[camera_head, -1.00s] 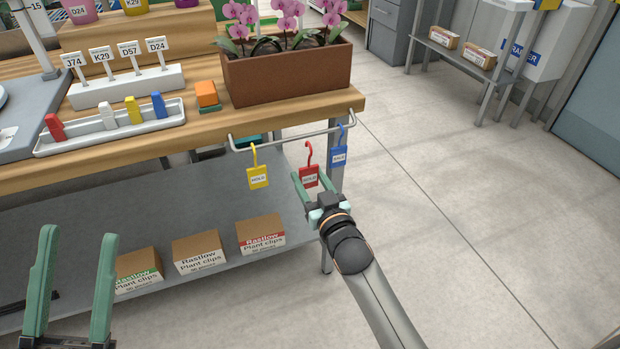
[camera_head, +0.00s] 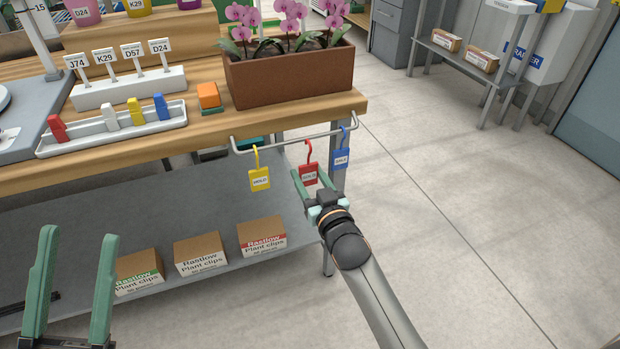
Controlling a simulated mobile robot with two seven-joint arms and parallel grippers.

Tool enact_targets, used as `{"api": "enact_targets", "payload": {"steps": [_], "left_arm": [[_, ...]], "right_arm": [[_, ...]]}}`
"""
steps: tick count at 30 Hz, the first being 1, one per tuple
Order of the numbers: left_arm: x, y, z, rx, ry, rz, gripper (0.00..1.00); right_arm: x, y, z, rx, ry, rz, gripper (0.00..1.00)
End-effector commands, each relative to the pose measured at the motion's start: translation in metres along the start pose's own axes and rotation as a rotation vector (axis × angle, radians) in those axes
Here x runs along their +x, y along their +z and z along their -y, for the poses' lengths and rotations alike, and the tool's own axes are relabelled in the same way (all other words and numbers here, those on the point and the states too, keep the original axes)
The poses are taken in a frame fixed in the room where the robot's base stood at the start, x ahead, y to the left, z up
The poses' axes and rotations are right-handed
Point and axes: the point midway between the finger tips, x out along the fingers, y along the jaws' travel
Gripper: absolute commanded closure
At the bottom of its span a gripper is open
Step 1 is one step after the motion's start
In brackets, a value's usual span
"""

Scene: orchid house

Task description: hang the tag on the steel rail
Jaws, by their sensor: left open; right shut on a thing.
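The steel rail (camera_head: 275,144) runs along the front edge of the wooden bench. The red tag (camera_head: 309,175) hangs upright with its hook up, between the yellow tag (camera_head: 260,180) and the blue tag (camera_head: 341,159), whose hooks are at the rail. My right gripper (camera_head: 309,184) is shut on the red tag from below. The red hook's top is at or just under the rail in the picture; I cannot tell whether it is over it. My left gripper (camera_head: 74,285) is open and empty at the lower left, away from the tags.
An orchid planter (camera_head: 290,78) stands on the bench above the rail. A white tray (camera_head: 85,142) of coloured clips and an orange block (camera_head: 208,95) sit further left. Boxes of plant clips (camera_head: 262,237) stand on the lower shelf (camera_head: 190,200). The floor to the right is clear.

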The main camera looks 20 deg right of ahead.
Motion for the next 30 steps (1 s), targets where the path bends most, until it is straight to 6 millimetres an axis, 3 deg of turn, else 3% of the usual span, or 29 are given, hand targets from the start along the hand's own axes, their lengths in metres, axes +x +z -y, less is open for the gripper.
{"api": "enact_targets", "payload": {"steps": [30], "left_arm": [[-0.003, 0.002, -0.002, 0.000, 0.000, -0.002, 0.50]], "right_arm": [[0.018, 0.000, 0.000, 0.000, 0.000, 0.000, 0.91]]}}
